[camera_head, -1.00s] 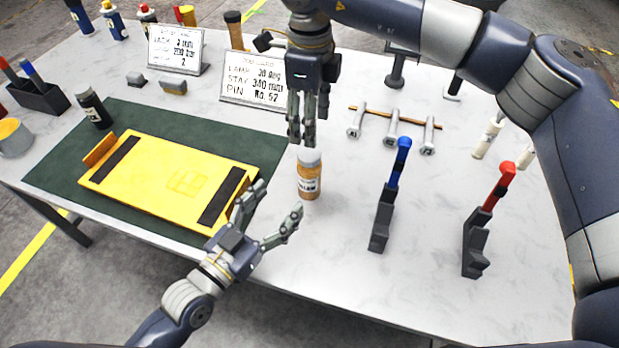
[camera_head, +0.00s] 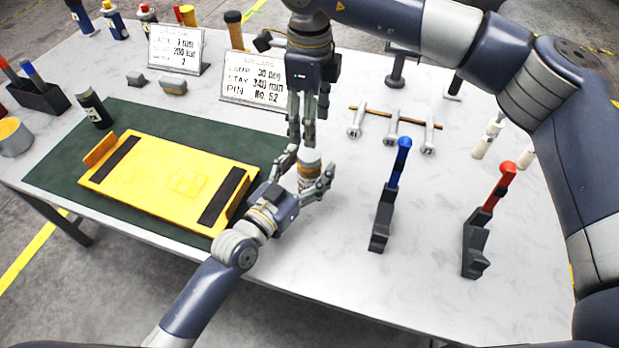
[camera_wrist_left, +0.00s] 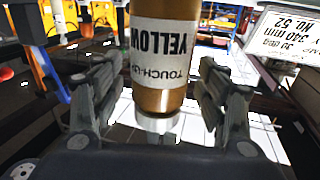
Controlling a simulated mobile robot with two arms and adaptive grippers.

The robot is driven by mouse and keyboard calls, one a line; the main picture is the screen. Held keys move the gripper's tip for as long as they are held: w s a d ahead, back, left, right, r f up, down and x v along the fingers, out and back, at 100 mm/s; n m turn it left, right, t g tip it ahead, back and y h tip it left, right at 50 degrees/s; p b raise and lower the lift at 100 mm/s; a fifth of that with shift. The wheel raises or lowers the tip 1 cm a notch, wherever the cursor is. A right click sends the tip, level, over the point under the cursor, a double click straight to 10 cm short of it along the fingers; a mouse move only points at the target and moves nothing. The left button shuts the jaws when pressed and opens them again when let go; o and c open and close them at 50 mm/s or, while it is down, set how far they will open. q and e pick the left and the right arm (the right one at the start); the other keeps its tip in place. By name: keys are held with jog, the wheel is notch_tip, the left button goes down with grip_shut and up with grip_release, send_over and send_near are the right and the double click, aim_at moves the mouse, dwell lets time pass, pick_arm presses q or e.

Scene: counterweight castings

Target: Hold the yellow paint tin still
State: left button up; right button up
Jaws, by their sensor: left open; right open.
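The yellow paint tin (camera_head: 309,171) stands upright on the table, right of the yellow casting. It has a white label reading "YELLOW" and a pale cap; it fills the middle of the left wrist view (camera_wrist_left: 165,85). My left gripper (camera_head: 312,174) is open, its fingers on either side of the tin, which partly hides it. In the left wrist view gaps show between the fingers and the tin. My right gripper (camera_head: 308,138) is open and points down just above the tin's cap.
A yellow casting (camera_head: 165,182) lies on a green mat (camera_head: 60,165) at left. A blue-handled tool (camera_head: 392,185) and a red-handled tool (camera_head: 488,215) stand at right.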

aim_at(309, 153)
pick_arm(q)
grip_shut()
pick_arm(e)
jog(key=n, duration=1)
jog(key=shift+n, duration=0.3)
jog(key=n, duration=1.2)
jog(key=shift+f, duration=0.1)
jog(key=shift+f, duration=3.9)
